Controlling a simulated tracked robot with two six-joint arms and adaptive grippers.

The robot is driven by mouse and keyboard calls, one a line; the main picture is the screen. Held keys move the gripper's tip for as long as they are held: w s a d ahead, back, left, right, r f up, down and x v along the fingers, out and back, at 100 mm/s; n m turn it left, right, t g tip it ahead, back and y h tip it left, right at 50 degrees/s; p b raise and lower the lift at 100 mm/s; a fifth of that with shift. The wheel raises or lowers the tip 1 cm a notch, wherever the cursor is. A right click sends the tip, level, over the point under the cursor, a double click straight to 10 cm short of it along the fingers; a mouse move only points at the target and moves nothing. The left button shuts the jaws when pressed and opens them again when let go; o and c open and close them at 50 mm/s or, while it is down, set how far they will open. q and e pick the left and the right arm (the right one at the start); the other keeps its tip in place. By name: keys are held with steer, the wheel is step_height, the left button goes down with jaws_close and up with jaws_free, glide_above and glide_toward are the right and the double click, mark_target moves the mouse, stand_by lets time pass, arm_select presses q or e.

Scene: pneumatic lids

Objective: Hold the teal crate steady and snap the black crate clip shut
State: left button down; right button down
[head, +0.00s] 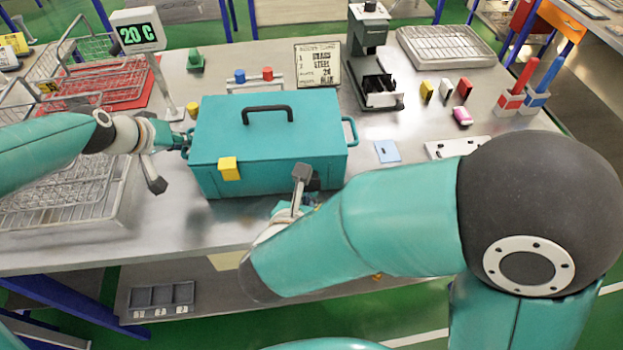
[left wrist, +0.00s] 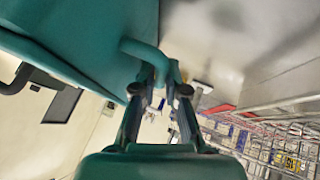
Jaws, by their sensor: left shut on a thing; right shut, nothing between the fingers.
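The teal crate (head: 270,145) stands on the metal table with its lid down and a black handle (head: 267,110) on top. In the left wrist view the crate (left wrist: 90,40) fills the upper left. My left gripper (head: 180,143) is shut on the crate's left side handle (left wrist: 146,52). A yellow clip (head: 229,169) sits on the front left of the crate. The black clip (head: 313,184) is at the front right, largely hidden by my right gripper (head: 302,178). The right gripper is shut and empty, at the clip; I cannot tell whether it touches it.
Wire baskets (head: 75,190) lie left of the crate, and a 20 C sign (head: 137,35) stands behind them. A wire rack (head: 445,47), a black press-like device (head: 372,60) and small coloured blocks (head: 445,90) are at the back right. A strip of table before the crate is clear.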

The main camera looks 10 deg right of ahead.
mark_target(309, 187)
steer(key=shift+w+r, duration=0.1)
steer(key=shift+r, duration=1.4)
stand_by(1.5)
steer(key=shift+w+r, duration=0.55)
steer(key=shift+r, duration=0.2)
stand_by(1.2)
steer(key=shift+s, duration=0.1)
steer(key=shift+s+a, duration=0.1)
steer(key=shift+s, duration=2.35)
steer(key=shift+r, duration=0.1)
step_height(309, 187, up, 10)
arm_select(q)
steer(key=c, duration=1.1)
jaws_free()
steer(key=shift+c, duration=0.2)
